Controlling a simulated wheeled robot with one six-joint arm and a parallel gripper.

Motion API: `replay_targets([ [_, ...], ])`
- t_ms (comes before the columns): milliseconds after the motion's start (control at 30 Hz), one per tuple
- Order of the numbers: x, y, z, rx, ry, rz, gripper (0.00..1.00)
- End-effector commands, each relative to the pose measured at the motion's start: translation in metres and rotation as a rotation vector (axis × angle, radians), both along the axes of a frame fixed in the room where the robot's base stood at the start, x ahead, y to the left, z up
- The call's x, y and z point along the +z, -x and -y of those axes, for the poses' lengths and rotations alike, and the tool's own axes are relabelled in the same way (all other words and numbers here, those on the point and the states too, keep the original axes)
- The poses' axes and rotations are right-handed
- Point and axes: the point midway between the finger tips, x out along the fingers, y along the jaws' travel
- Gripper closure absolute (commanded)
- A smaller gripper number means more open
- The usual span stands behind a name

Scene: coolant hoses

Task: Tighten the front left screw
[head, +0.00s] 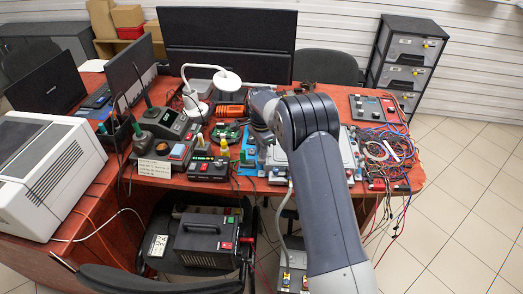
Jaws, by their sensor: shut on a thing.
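My gripper (262,138) is at the far end of my arm, low over the workbench, beside a blue mat (249,143) and a green circuit board (226,132). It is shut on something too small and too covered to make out. The front left screw cannot be picked out at this size. My arm hides part of the bench and a pale panel or case (346,150) behind it. Whether the gripper or what it holds touches a screw cannot be told.
Tangled coloured cables (388,150) lie at right. A black power unit (208,240) sits below the front edge. Open tiled floor lies right.

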Motion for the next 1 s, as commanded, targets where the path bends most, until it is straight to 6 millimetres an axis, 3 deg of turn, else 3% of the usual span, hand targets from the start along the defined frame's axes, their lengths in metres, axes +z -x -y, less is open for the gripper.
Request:
replay_targets([
  [400,0.0007,-0.0005,-0.0003,-0.254,-0.001,0.002,1.00],
  [1000,0.0009,-0.0006,-0.0003,-0.318,-0.001,0.003,1.00],
])
